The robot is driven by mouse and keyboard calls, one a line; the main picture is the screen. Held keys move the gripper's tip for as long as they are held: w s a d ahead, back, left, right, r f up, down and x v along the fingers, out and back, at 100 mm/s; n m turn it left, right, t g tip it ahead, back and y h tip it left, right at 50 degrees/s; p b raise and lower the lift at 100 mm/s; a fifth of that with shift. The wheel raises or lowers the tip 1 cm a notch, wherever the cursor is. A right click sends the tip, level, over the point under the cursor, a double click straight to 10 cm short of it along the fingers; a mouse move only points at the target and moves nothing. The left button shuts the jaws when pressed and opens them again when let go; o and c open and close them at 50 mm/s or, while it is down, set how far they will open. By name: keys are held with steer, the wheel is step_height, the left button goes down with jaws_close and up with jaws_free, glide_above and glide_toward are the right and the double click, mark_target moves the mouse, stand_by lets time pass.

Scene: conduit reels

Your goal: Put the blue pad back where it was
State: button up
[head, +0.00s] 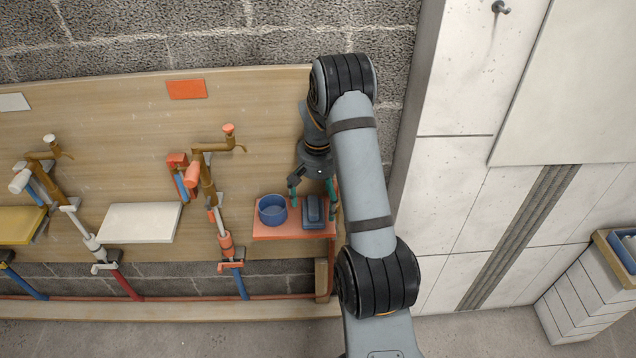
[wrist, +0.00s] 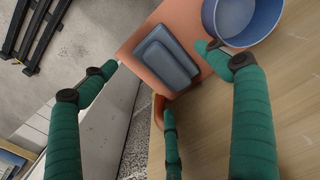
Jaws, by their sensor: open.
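The blue pad (head: 313,210) is a dark slate-blue block with rounded edges. It lies on the right part of a small orange shelf (head: 264,233); it also shows in the wrist view (wrist: 166,57). A blue round bowl (head: 272,211) stands on the same shelf, just left of the pad. My gripper (head: 312,187), with teal fingers, is open and empty above the shelf. In the wrist view the pad shows between the spread fingers, and one finger overlaps the bowl's edge. Whether any finger touches the bowl I cannot tell.
Left of the shelf, the wooden board carries brown taps (head: 207,185) and pipes. A white shelf (head: 140,223) and a yellow shelf (head: 20,224) are further left. A white panelled wall (head: 465,190) lies to the right. A crate stack (head: 590,300) stands at the far right.

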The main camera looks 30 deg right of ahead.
step_height(320, 180, up, 9)
steer(key=shift+p, duration=0.3)
steer(key=shift+f, duration=0.15)
step_height(320, 180, down, 12)
steer(key=shift+f+b, duration=0.25)
steer(key=shift+b, duration=0.4)
step_height(320, 180, up, 4)
steer(key=shift+r, duration=0.15)
